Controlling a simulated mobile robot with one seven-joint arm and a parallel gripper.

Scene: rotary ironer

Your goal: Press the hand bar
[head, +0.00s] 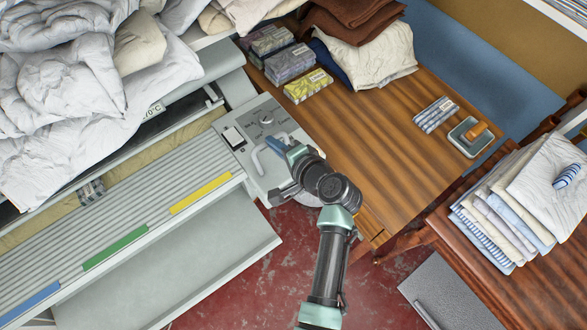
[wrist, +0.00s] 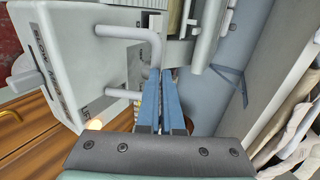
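The hand bar, which I take to be the pale bent bar (head: 257,160) on the ironer's control end, shows beside my gripper in the head view. In the wrist view the bar (wrist: 128,33) stands out from the panel on two arms, and its outer stretch is partly hidden by my fingers. My gripper (head: 272,145) is over the panel, close to the bar. In the wrist view its blue fingers (wrist: 161,73) lie almost together, with only a thin gap and nothing seen held. Whether they touch the bar I cannot tell.
The control panel (head: 238,138) has a switch and a knob. The ironer's slatted feed board (head: 120,235) runs left, with heaped white linen (head: 60,90) behind. A wooden table (head: 385,130) at right bears packets and folded cloth. Folded linen (head: 520,200) is stacked at far right.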

